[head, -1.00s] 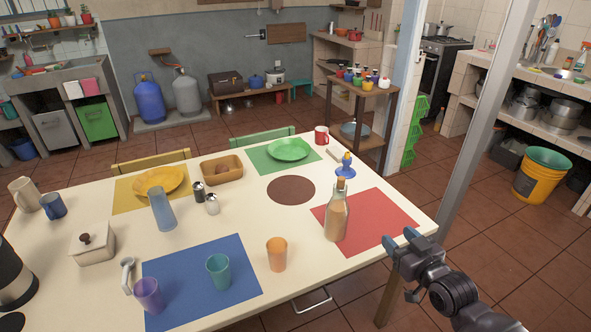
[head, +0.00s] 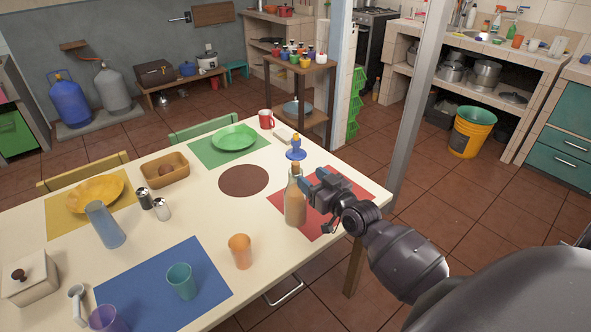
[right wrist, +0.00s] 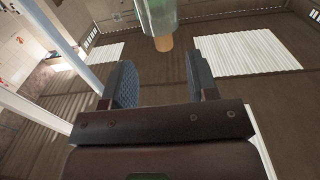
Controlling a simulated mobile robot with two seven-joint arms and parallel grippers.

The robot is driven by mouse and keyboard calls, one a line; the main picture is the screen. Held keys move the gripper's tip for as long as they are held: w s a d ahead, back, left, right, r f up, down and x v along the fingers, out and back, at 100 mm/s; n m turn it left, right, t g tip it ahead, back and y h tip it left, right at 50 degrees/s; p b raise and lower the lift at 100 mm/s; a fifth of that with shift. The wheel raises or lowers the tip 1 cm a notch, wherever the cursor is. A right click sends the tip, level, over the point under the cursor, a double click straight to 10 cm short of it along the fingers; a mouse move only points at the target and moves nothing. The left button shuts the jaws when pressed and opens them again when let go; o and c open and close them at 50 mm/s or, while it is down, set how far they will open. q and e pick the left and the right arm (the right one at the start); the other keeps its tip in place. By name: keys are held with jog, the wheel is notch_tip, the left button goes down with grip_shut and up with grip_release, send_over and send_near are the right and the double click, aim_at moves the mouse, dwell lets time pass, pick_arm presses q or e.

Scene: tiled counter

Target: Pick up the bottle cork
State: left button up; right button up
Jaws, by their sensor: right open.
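The bottle (head: 295,209) stands upright on the table, at the left edge of the red mat (head: 326,213). Its tan cork (head: 296,169) sits in the top of the neck. My right gripper (head: 312,180) is open, just right of the bottle's neck and cork in the head view. In the right wrist view, the cork (right wrist: 163,43) and part of the glass neck (right wrist: 157,14) show beyond the two parted fingers (right wrist: 161,70). Nothing is between the fingers. My left gripper is not in view.
A blue-and-yellow object (head: 296,150) stands behind the bottle. An orange cup (head: 240,251) is in front and to the left. A brown round mat (head: 243,180) lies left of the bottle, bare. A grey post (head: 420,110) rises right of the table.

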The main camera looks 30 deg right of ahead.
aim_at(298, 167)
jog(key=w, duration=0.4)
jog(key=shift+w+a+r, duration=0.15)
jog(key=shift+a+r, duration=0.2)
jog(key=shift+r, duration=0.05)
jog(key=shift+w, duration=0.4)
grip_shut()
